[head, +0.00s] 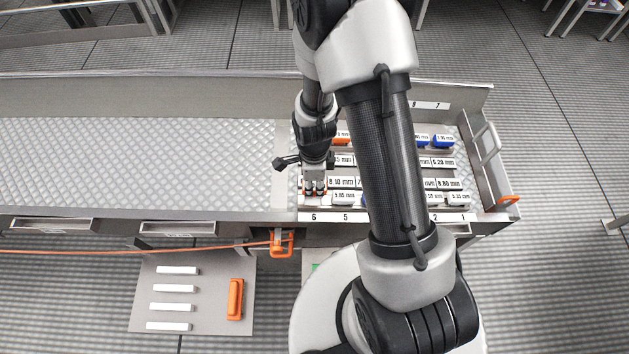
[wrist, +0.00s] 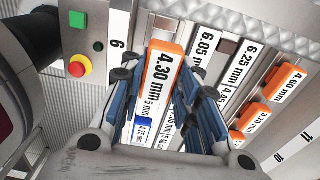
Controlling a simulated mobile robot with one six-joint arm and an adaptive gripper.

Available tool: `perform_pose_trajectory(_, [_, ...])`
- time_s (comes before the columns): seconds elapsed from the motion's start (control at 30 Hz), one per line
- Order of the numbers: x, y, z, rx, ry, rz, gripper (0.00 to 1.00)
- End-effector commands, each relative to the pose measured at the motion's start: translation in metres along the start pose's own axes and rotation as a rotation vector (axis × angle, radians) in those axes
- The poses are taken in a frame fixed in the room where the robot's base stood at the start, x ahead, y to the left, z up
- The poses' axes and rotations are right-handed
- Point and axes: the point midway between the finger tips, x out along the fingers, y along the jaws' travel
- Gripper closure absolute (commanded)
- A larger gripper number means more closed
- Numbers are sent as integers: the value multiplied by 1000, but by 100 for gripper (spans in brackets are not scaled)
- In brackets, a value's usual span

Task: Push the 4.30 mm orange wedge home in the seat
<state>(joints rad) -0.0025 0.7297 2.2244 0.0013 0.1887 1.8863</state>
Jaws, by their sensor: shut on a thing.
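The orange wedge (wrist: 160,82) with the white "4.30 mm" label stands out in the wrist view, its orange end at the top. My gripper (wrist: 165,88) has its blue-padded fingers on both sides of the wedge and is shut on it. The wedge's lower end is hidden among the labels beneath, and I cannot tell how deep it sits in the seat. In the head view my gripper (head: 315,190) points down at the left end of the labelled rack (head: 390,217), above the number 6. The wedge is mostly hidden there.
Orange wedges labelled 4.60 mm (wrist: 284,82) and 3.70 mm (wrist: 249,119) stand to the right. A blue wedge (wrist: 143,128) lies below the held one. A red button (wrist: 77,66) and a green button (wrist: 77,19) are at left. My arm hides the rack's middle.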

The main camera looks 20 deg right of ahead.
Motion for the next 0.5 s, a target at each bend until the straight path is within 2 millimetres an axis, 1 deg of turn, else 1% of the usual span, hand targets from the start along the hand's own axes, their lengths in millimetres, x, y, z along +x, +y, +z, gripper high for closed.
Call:
perform_pose_trajectory(0.03, [9,0,0,0,0,0,98])
perform_pose_trajectory(0.2, [20,0,1,0,0,-1,98])
perform_pose_trajectory(0.5, [23,0,2,0,0,-1,98])
